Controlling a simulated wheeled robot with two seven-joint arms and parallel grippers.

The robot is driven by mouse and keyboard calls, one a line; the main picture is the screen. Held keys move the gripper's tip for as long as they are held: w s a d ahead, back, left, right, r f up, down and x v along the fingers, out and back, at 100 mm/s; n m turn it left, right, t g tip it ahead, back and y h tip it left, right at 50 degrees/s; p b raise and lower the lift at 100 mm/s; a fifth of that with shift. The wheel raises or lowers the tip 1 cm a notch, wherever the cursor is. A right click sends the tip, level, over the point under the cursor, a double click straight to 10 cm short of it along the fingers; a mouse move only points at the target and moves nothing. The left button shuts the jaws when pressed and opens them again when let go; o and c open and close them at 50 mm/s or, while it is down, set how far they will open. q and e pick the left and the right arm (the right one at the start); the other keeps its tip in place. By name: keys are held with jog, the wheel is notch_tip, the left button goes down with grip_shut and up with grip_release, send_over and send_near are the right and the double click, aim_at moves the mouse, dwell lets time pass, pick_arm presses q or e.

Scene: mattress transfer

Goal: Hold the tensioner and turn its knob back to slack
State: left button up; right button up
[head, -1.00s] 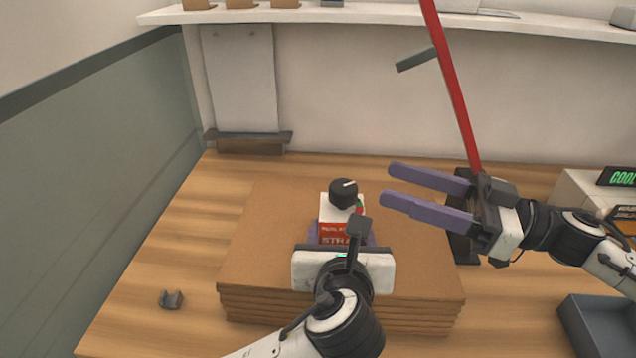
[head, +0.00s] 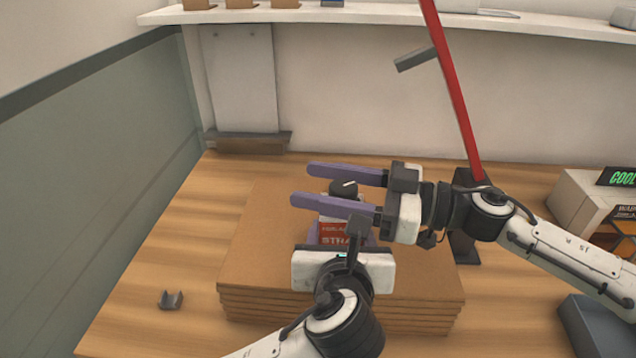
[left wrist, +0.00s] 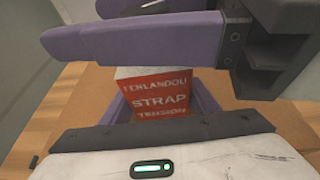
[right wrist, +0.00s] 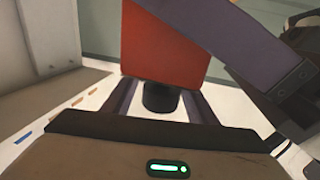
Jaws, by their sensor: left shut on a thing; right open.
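The tensioner (head: 333,228) is a small white box with a red "STRAP TENSION" label, upright on the brown stack. It also shows in the left wrist view (left wrist: 158,98). Its black knob (head: 343,187), on top, has a white mark pointing right. My left gripper (head: 341,238) is shut on the tensioner's sides, with my wrist hiding its lower front. My right gripper (head: 300,185) is open, reaching in from the right. In the head view its fingers pass either side of the knob. In the right wrist view the knob (right wrist: 160,97) shows between the fingers, with gaps.
The brown layered stack (head: 260,265) lies on the wooden table (head: 150,260). A red pole (head: 455,90) with a dark base stands behind my right arm. A small grey clip (head: 171,300) lies at left. A blue-grey bin (head: 600,325) and a "COOL" display (head: 617,177) are at right.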

jog(key=shift+a, duration=0.2)
jog(key=c, duration=1.1)
jog(key=shift+o, duration=0.2)
jog(key=shift+g, duration=0.3)
